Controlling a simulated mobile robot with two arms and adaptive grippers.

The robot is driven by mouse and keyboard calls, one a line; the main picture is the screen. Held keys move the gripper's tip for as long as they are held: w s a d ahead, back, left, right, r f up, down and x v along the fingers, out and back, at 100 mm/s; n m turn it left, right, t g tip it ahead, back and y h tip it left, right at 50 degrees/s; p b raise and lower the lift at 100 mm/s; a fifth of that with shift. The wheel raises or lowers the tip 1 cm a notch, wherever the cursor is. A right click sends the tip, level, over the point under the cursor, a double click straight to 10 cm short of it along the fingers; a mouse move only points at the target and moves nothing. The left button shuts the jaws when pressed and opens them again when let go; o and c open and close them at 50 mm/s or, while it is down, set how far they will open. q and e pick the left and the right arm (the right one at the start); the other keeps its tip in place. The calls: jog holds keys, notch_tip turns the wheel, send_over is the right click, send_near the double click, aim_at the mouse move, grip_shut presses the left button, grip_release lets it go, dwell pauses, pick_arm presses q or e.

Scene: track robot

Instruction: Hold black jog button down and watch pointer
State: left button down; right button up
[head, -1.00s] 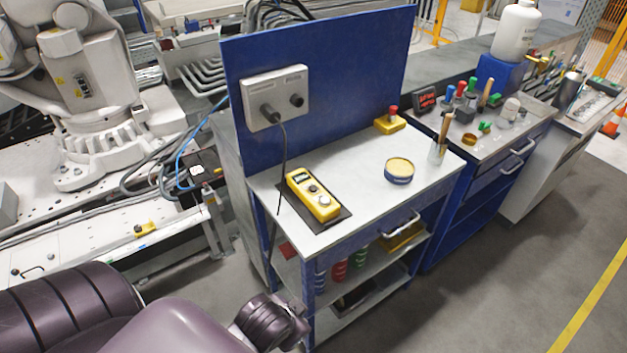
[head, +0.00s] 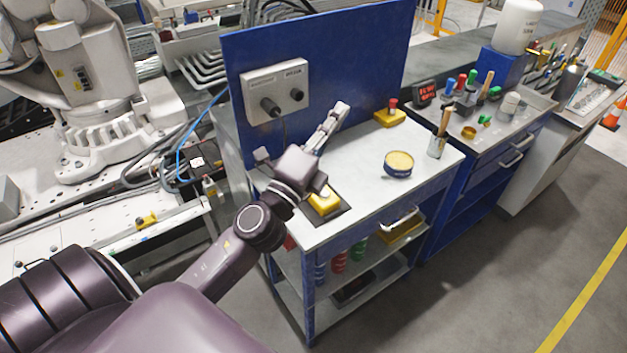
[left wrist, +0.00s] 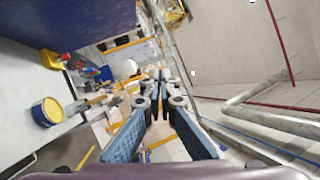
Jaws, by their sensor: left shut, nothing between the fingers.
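The yellow hand-held box (head: 323,204) lies on a dark mat (head: 338,214) on the white bench top. My left wrist covers most of it in the head view, including its black button; only its near end shows. No pointer can be made out. My left gripper (head: 341,107) is above the bench, beyond the box and in front of the blue back panel. In the left wrist view its blue-padded fingers (left wrist: 160,76) come together at the tips, shut and empty. The left wrist view does not show the yellow box. My right gripper is in neither view.
The blue panel (head: 350,60) with a grey socket box (head: 276,92) and plugged cable stands behind. A round tin (head: 398,165), a cup with a brush (head: 437,146) and a yellow red-button box (head: 390,116) stand to the right. The bench's front right is clear.

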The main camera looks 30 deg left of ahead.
pick_arm(q)
jog(key=w+d+r+m+g+h, duration=0.2)
jog(key=d+m+h, duration=0.6)
jog(key=m, duration=0.6)
notch_tip(320, 180, down, 5)
jog(key=w+m+g+h, duration=0.25)
jog(key=m+g, duration=0.25)
jog(key=m, duration=0.4)
jog(key=a+f+m+g+y, duration=0.2)
jog(key=a+f+g+y, duration=0.1)
jog(key=a, duration=0.5)
jog(key=a+f+m+g+y, duration=0.2)
jog(key=a+f+y, duration=0.3)
jog(key=a+f, duration=0.3)
jog(key=shift+s+a+m+g, duration=0.2)
jog(key=shift+a+m+g, duration=0.2)
jog(key=shift+a+g, duration=0.1)
jog(key=shift+f, duration=0.1)
